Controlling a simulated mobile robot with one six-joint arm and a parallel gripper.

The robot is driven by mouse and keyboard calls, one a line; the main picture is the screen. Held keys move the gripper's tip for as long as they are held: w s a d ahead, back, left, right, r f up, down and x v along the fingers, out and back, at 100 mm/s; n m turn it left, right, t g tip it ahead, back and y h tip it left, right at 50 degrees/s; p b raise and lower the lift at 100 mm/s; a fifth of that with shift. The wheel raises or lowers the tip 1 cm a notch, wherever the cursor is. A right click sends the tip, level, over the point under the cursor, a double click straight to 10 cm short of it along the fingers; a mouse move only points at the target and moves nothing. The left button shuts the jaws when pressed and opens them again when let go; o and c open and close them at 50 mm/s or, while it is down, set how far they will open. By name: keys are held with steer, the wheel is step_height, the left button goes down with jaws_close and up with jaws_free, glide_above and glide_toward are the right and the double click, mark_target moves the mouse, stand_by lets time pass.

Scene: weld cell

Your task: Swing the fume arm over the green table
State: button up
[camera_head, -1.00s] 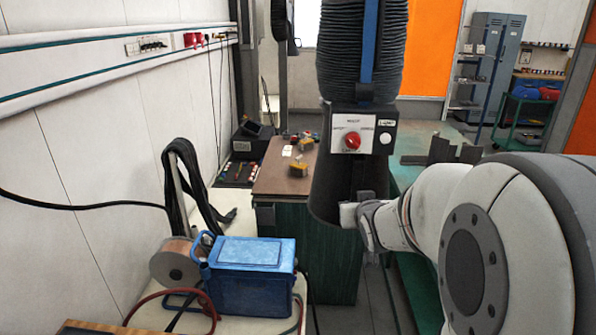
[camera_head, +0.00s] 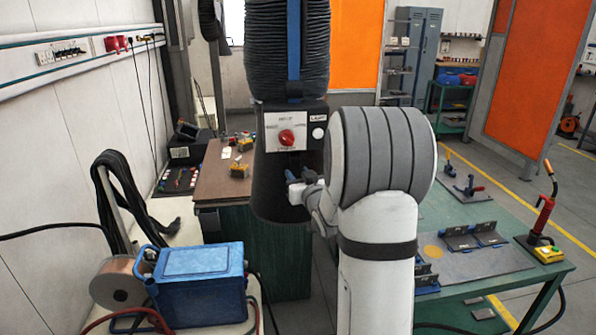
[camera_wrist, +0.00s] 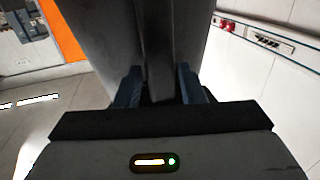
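The fume arm hangs in the middle of the head view, with a ribbed black hose (camera_head: 287,50), a blue strip and a dark hood (camera_head: 272,190). A panel with a red knob (camera_head: 286,137) is on the hood's front. My gripper (camera_head: 303,182) is at the hood's lower right side. In the wrist view, its two blue fingers (camera_wrist: 160,88) stand on either side of a dark grey bar (camera_wrist: 160,45) on the hood and appear shut on it. The green table (camera_head: 505,205) is to the right, and the hood is left of it. My arm hides the table's left part.
A brown-topped bench (camera_head: 213,180) stands behind and left of the hood. A blue box-shaped unit (camera_head: 200,285) and a wire spool (camera_head: 118,283) are at front left. Clamps (camera_head: 470,190), angle plates (camera_head: 475,237) and a red-handled tool (camera_head: 542,215) stand on the green table.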

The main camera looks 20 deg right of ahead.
steer(key=shift+w, duration=0.45)
steer(key=shift+c, duration=0.3)
jaws_close()
steer(key=shift+d, duration=0.1)
